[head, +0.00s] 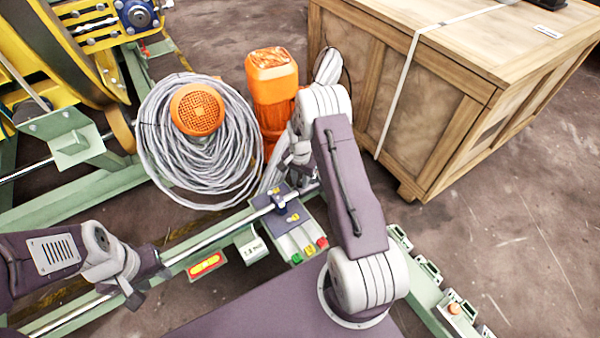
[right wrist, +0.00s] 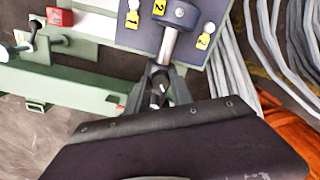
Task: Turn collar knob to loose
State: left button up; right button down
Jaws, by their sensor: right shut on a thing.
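The dark blue panel (head: 268,200) with small yellow numbered tags sits on the green rail frame, and also shows in the right wrist view (right wrist: 146,36). The collar knob, with a grey metal stem (right wrist: 169,42), stands out from this panel. My right gripper (right wrist: 159,92) is shut on the knob's end, its fingers on either side. In the head view my right arm reaches over the panel from the right, and its wrist largely hides its fingertips. My left gripper (head: 147,285) is empty, with its fingers apart, above the rail at the lower left.
A coil of grey cable (head: 165,150) and an orange motor (head: 272,95) stand behind the panel. A large wooden crate (head: 430,130) is at the back right. Red, yellow and green buttons (head: 309,250) sit in front of the panel.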

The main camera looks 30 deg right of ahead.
jog(key=n+p, duration=0.3)
jog(key=shift+r+n, duration=0.25)
jog(key=shift+n, duration=0.15)
jog(key=n+p, duration=0.2)
jog(key=n, duration=0.1)
jog(key=shift+s+f+p, duration=0.1)
jog(key=shift+p, duration=0.2)
jog(key=n+p, duration=0.2)
jog(key=n, duration=0.3)
jog(key=shift+d, duration=0.1)
jog(key=shift+f+n+p, duration=0.15)
jog(key=shift+n+p, duration=0.35)
jog(key=shift+n, duration=1.8)
